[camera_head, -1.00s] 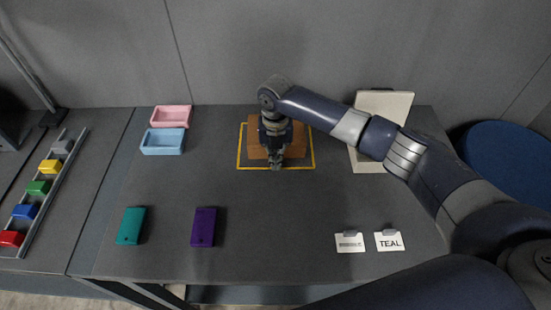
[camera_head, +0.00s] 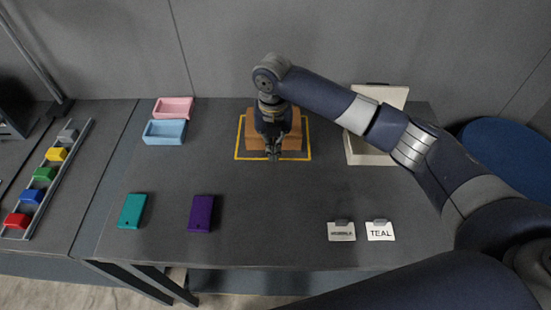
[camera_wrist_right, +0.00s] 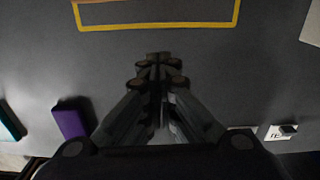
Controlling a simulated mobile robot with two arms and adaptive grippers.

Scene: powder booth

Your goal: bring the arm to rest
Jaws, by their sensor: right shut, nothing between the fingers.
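My right gripper (camera_head: 273,150) is over the yellow-outlined square, in front of a brown block (camera_head: 291,139). Its fingers are shut with nothing between them. In the right wrist view the shut fingers (camera_wrist_right: 160,62) point at bare grey table, near the front line of the yellow outline (camera_wrist_right: 158,26). My right arm reaches in from the right across the table. The gripper hides part of the brown block. My left gripper does not show.
A pink tray (camera_head: 173,101) and a blue tray (camera_head: 151,138) stand at the back left. Teal (camera_head: 132,211) and purple (camera_head: 201,213) blocks lie in front. A cream open box (camera_head: 356,151) is partly behind my arm. Cards (camera_head: 380,231) stand front right. A rail (camera_head: 62,182) holds several coloured blocks.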

